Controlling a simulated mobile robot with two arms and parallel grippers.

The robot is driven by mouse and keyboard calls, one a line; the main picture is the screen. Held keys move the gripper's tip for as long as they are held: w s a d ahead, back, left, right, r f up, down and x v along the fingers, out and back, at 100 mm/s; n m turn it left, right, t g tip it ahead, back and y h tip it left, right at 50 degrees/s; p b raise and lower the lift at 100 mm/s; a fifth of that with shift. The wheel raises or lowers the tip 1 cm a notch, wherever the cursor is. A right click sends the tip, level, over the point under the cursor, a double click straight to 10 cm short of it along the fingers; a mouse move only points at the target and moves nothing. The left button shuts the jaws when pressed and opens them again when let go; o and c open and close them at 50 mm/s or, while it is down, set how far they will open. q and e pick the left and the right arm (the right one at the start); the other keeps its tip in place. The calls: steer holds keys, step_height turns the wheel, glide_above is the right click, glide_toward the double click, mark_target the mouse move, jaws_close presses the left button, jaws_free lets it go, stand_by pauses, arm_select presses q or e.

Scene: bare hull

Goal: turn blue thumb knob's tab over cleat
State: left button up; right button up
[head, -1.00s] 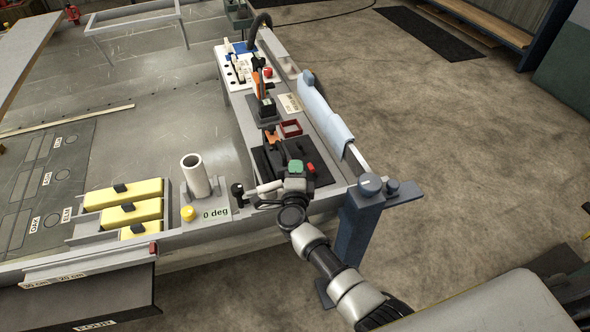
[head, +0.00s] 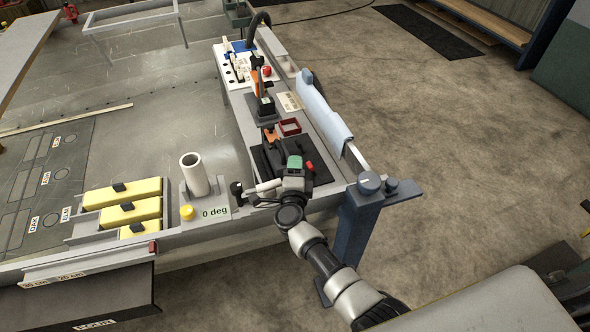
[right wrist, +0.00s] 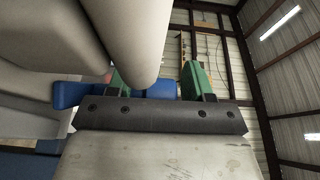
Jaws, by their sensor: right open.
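A blue-grey round knob (head: 369,183) sits on top of a dark blue post at the hull's near right corner, in the head view. A flat blue-grey piece (head: 398,190) extends to its right; I cannot tell which part is the tab or the cleat. My right gripper (head: 291,170) is left of this knob, apart from it, over the hull's near edge, with a green fingertip showing. In the right wrist view, the green fingers stand apart, open (right wrist: 155,80). A blue piece (right wrist: 70,95) shows behind them, partly hidden by a pale cylinder. My left gripper is out of view.
A white tube (head: 194,175) stands by a yellow knob (head: 187,212) and a "0 deg" label. Yellow blocks (head: 130,212) lie at left. A black mat (head: 320,172) with tools lies by the gripper.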

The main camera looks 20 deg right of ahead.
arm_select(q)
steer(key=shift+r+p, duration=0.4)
arm_select(e)
steer(key=v, duration=1)
steer(key=shift+s, duration=0.4)
steer(key=shift+a, duration=0.1)
